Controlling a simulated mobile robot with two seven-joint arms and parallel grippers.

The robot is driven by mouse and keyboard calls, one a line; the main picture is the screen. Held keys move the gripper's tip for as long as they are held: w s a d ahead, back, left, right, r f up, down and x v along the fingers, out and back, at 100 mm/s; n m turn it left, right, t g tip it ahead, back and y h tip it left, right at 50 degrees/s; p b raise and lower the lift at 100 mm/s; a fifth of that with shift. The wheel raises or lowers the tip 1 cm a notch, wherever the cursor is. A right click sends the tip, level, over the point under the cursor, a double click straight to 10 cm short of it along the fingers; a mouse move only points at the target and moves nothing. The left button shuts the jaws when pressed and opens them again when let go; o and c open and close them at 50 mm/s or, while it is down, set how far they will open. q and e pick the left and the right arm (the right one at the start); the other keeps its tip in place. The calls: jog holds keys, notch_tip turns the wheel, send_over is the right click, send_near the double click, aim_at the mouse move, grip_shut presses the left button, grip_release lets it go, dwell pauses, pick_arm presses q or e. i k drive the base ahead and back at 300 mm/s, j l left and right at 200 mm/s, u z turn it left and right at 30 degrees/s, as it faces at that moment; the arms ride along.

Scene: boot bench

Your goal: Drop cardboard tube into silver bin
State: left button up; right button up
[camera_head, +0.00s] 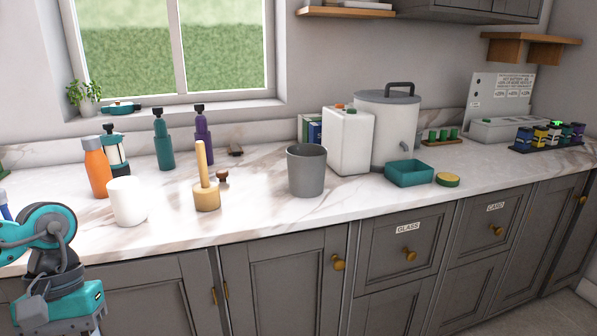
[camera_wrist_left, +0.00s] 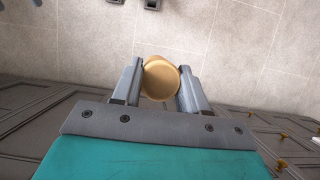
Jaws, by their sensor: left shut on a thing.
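The cardboard tube (camera_wrist_left: 160,82) is tan and round, seen end-on in the left wrist view. My left gripper (camera_wrist_left: 160,68) is shut on it, with one grey finger on each side. Behind the tube that view shows floor tiles and cabinet fronts. In the head view my left arm is at the lower left, and neither its fingers nor the tube can be made out. The silver bin (camera_head: 306,172) is a grey, open-topped round container standing upright on the counter near the middle. Its inside bottom is hidden. My right gripper is not in view.
A white cup (camera_head: 127,201) and a wooden mallet-like piece (camera_head: 207,196) stand on the counter left of the bin. A white canister (camera_head: 347,140) stands close behind it at right, with a teal tray (camera_head: 409,173) further right. The counter in front of the bin is clear.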

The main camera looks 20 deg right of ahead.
aim_at(301, 189)
jog(key=z, duration=1)
jog(key=i+z, duration=0.35)
jog(key=i+j+z, duration=0.1)
jog(key=z, duration=0.25)
